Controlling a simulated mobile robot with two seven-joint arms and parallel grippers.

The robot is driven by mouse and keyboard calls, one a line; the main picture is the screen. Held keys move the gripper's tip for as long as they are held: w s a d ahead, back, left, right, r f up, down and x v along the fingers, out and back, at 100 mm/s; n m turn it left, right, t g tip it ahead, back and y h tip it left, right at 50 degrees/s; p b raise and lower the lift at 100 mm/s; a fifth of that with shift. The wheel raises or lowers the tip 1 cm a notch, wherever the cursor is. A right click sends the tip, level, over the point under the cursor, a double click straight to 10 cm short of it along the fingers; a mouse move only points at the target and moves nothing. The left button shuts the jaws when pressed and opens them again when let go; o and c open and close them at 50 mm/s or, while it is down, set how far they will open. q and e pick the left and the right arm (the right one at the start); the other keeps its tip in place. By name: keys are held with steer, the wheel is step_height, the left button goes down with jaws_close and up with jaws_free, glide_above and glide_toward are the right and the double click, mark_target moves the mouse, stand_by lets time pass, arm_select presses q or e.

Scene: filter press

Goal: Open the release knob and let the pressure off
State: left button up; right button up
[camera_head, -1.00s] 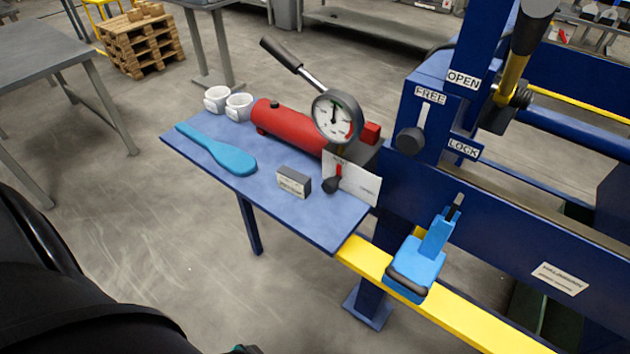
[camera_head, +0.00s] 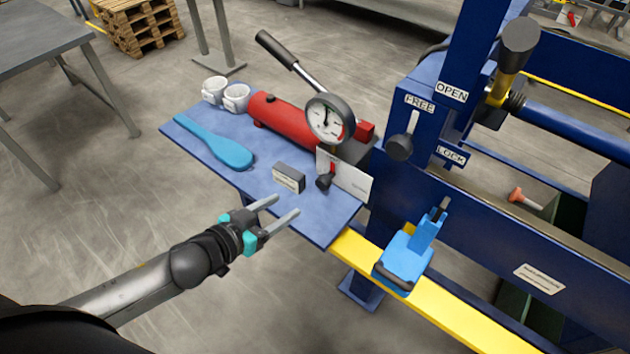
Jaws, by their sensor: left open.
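The release knob (camera_head: 325,181) is small and black. It sits low at the front of the red hydraulic pump (camera_head: 289,125), by a white plate (camera_head: 347,176) with a red mark. The round gauge (camera_head: 329,120) stands above it, and its needle points about straight up. The black pump handle (camera_head: 277,50) slants up to the left. My left gripper (camera_head: 279,208) is open and empty over the near edge of the blue shelf (camera_head: 310,219), left of the knob and apart from it. My right gripper is out of view.
A small dark block with a label (camera_head: 289,177) lies between my left gripper and the pump. A blue paddle (camera_head: 216,144) and two white cups (camera_head: 236,98) are farther left. A blue clamp-like tool (camera_head: 404,257) sits on the yellow rail (camera_head: 440,312). The blue press frame (camera_head: 480,220) blocks the right.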

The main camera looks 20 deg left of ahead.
mark_target(320, 184)
arm_select(q)
steer(key=b+x, duration=0.2)
steer(key=x, duration=1.3)
steer(key=shift+s+f, duration=0.1)
jaws_close()
